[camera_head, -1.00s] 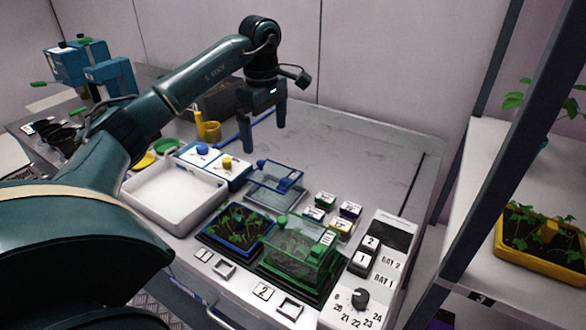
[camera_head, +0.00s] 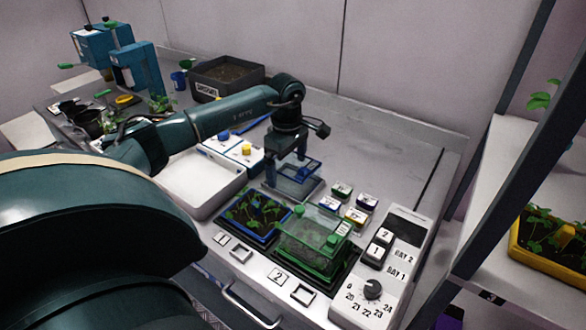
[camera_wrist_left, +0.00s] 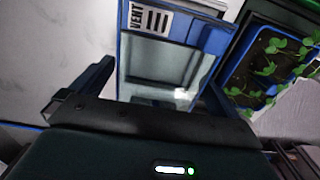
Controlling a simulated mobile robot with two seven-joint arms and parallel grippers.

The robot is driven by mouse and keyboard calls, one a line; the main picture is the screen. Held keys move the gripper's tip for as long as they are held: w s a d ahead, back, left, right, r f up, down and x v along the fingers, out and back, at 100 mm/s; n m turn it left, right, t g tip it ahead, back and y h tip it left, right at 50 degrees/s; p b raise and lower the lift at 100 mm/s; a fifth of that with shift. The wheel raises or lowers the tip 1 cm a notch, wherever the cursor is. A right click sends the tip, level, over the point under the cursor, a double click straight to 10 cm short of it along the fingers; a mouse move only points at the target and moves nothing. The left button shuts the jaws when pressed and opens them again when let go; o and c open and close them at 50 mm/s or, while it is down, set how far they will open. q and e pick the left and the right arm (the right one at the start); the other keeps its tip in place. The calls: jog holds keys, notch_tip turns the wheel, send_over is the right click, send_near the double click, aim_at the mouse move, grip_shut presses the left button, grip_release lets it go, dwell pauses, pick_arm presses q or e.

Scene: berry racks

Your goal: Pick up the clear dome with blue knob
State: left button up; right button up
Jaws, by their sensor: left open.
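The clear dome with blue frame (camera_head: 300,185) sits on the table behind the seedling trays, partly hidden by my gripper; its blue knob cannot be told apart clearly. In the left wrist view the dome (camera_wrist_left: 165,62) shows its blue rim, clear pane and a VENT label. My left gripper (camera_head: 286,168) points down over the dome, open. In the left wrist view its fingers (camera_wrist_left: 158,95) stand apart on either side of the dome's near part; I cannot tell whether they touch it. My right gripper is not in view.
A blue tray of seedlings (camera_head: 233,223) and a green-framed clear dome (camera_head: 318,212) stand in front. A white tray (camera_head: 218,203) lies left, a dial panel (camera_head: 398,290) right. Small labelled blocks (camera_head: 367,204) stand beside the dome.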

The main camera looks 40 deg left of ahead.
pick_arm(q)
jog(key=shift+f, duration=0.2)
jog(key=c, duration=1)
jog(key=shift+r, duration=0.1)
